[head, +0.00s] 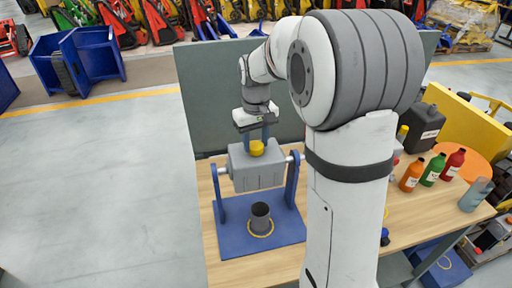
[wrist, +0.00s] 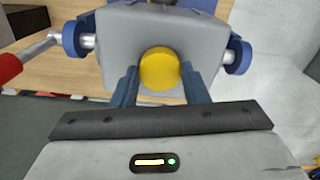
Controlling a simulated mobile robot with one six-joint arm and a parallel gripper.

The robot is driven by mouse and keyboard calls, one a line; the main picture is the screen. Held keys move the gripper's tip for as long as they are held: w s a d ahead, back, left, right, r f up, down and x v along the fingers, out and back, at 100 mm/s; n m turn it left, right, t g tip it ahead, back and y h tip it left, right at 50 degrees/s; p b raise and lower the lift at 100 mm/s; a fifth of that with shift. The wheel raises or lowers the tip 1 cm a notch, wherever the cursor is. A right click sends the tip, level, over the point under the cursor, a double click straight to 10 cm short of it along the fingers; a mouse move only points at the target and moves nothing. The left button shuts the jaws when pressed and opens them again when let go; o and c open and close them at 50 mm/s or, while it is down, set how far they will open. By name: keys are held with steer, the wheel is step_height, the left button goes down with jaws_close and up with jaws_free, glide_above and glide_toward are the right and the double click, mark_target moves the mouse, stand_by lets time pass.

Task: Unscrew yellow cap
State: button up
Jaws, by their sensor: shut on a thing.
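The yellow cap (head: 257,148) sits on top of a grey block-shaped tank (head: 245,171), which is held on an axle between two blue uprights. In the wrist view the round yellow cap (wrist: 160,69) lies between the two blue fingers of my gripper (wrist: 160,82). My gripper (head: 256,140) points down over the tank and is shut on the cap from both sides. The cap appears at the tank's top face; I cannot tell how far it is turned. The thread under it is hidden.
A dark cup (head: 261,217) stands on the blue base (head: 234,245) in front of the tank. Orange (head: 411,176), green (head: 434,170) and red (head: 454,162) bottles stand on the table's right side. A grey-green panel (head: 205,100) rises behind. A red-ended crank (wrist: 10,66) sits left in the wrist view.

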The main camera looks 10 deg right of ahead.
steer(key=n, duration=0.8)
steer(key=shift+n, duration=0.4)
steer(key=o, duration=0.9)
